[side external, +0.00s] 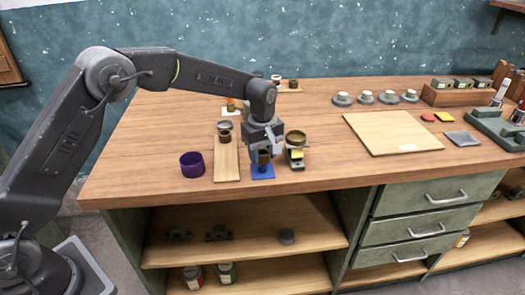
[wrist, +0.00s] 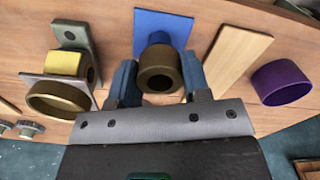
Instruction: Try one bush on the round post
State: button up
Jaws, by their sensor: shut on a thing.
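My gripper (side external: 263,155) is shut on a dark brown bush (wrist: 160,68), with one blue finger on each side in the wrist view (wrist: 157,85). The bush is low over a blue plate (wrist: 163,24), which also shows in the side view (side external: 262,172).
On the other side are a narrow wooden board (wrist: 236,52) and a purple ring (wrist: 281,82). A wide pale board (side external: 392,132) lies farther right.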

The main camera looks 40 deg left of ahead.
jog(key=shift+f, duration=0.5)
jog(key=o, duration=1.1)
jog(key=shift+r, duration=0.1)
